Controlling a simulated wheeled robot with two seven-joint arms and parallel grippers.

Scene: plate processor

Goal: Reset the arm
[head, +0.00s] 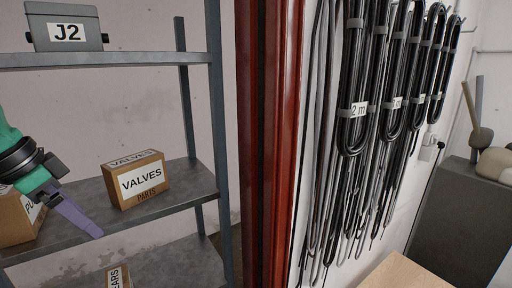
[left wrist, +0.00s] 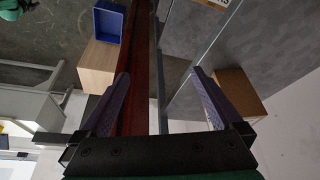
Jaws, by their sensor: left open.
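My left gripper (head: 72,210) comes in from the left edge in the head view, green and black with a purple finger, in front of the shelf and left of the VALVES box. One finger shows clearly there. In the left wrist view both purple fingers stand wide apart with an empty gap (left wrist: 161,74) between them. The gripper is open and holds nothing. My right gripper cannot be made out in either view.
A VALVES carton (head: 138,181) stands on the middle grey shelf (head: 190,182); another carton (head: 17,218) is partly behind my gripper. A grey J2 bin (head: 65,28) sits above. A red post (head: 265,150) separates the shelves from hanging cables (head: 355,90). A blue bin (left wrist: 109,22) shows too.

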